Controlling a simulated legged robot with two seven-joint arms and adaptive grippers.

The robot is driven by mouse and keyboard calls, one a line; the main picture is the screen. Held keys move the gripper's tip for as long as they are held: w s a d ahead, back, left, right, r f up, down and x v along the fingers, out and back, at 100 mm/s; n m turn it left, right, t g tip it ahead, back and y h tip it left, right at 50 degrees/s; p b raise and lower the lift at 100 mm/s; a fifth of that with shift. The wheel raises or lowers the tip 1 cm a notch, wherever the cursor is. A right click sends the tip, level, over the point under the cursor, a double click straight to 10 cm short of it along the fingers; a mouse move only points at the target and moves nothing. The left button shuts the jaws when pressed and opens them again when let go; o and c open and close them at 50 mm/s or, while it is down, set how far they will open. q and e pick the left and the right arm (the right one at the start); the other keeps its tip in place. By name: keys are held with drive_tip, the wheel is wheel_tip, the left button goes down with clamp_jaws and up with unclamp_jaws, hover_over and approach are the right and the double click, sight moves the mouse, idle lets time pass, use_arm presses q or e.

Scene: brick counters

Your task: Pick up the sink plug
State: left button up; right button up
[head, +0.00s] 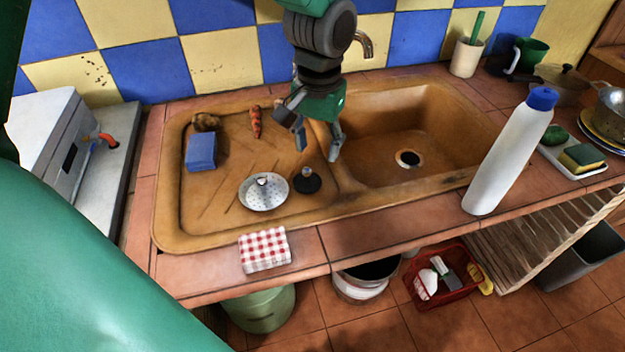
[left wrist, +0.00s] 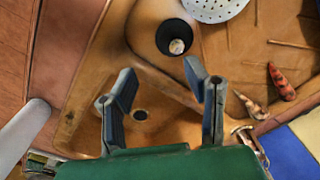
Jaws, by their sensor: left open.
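The sink plug (head: 307,180) is a black disc with a small pale-topped knob. It lies on the drainboard of the orange-brown sink (head: 215,228), just right of a perforated metal strainer (head: 263,191). My left gripper (head: 318,146) is above the divide between drainboard and basin, open and empty, with its fingers pointing down. In the left wrist view the plug (left wrist: 176,38) shows beyond the open fingertips (left wrist: 160,70), apart from them. The basin's drain hole (head: 409,158) is uncovered. My right gripper is not in view.
A blue sponge (head: 201,151) and a carrot (head: 256,121) lie on the drainboard. A white bottle (head: 512,150) stands at the counter's front right. A checked cloth (head: 264,250) lies at the front edge. The tap (head: 363,44) is behind my gripper.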

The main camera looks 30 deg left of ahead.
sight(304, 169)
use_arm(q)
wheel_tip(304, 169, down, 2)
drive_tip(key=shift+w+a+f, duration=0.1)
drive_tip(key=shift+a+f, duration=0.05)
drive_tip(key=shift+f, duration=0.1)
drive_tip(key=a+f, duration=0.4)
drive_tip(key=shift+a+f+b, duration=0.1)
drive_tip(key=shift+f+b, duration=0.2)
drive_tip(key=shift+b, duration=0.1)
drive_tip(key=d, duration=0.1)
drive_tip(key=d+f, duration=0.1)
drive_tip(key=d, duration=0.1)
drive_tip(key=shift+d+f, duration=0.1)
drive_tip(key=shift+d, duration=0.25)
drive_tip(key=shift+a, duration=0.25)
drive_tip(key=c, duration=0.7)
drive_tip(key=shift+s+a, duration=0.2)
drive_tip(key=shift+a, duration=0.65)
clamp_jaws()
drive_tip(key=shift+a+f, duration=0.1)
drive_tip(key=shift+a, duration=0.1)
drive_tip(key=shift+d, duration=0.1)
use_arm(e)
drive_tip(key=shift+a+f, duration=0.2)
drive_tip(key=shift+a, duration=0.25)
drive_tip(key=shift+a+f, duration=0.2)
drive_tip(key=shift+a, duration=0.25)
